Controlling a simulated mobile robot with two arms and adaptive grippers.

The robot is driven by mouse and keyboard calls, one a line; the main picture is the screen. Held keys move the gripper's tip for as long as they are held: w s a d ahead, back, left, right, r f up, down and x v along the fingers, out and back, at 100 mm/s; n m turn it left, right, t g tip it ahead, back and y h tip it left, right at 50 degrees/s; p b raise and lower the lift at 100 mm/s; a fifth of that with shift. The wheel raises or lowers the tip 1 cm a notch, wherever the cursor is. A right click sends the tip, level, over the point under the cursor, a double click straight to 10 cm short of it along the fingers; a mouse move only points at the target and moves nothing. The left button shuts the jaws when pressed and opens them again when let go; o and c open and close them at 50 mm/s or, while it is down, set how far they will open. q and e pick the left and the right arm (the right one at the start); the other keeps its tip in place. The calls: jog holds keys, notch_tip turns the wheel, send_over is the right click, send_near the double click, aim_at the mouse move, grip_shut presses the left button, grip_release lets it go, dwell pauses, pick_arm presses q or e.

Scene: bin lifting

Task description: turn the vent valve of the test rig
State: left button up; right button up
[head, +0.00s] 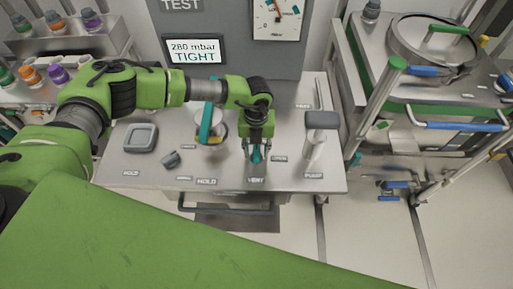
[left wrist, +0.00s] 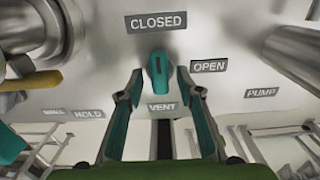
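The vent valve handle is a small teal lever (left wrist: 158,66) above the VENT label in the left wrist view. It points up the picture toward the CLOSED label (left wrist: 156,22); the OPEN label (left wrist: 209,66) is to its right. My left gripper (left wrist: 159,80) is open, with one finger on each side of the lever and gaps to both. In the head view my left gripper (head: 256,154) points down over the VENT spot of the rig's steel top (head: 225,172) and hides most of the lever. My right gripper is not in view.
The display (head: 194,51) reads 280 mbar TIGHT, beside a dial gauge (head: 278,14). A pump handle (head: 321,120) stands right of my gripper. A teal-handled valve (head: 207,122) stands left of it. A grey square pad (head: 141,137) lies farther left. A cart (head: 420,105) is at the right.

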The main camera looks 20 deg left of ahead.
pick_arm(q)
jog(key=shift+f, duration=0.2)
grip_shut()
jog(key=shift+f+m+b, duration=0.15)
jog(key=shift+m+b, duration=0.85)
jog(key=shift+b, duration=0.15)
jog(key=m+b, duration=1.3)
jog(key=b, duration=0.2)
jog(key=shift+w, duration=0.1)
jog(key=shift+r+m+b, duration=0.25)
jog(key=shift+m+b, duration=1.2)
jog(key=shift+m, duration=0.05)
grip_release()
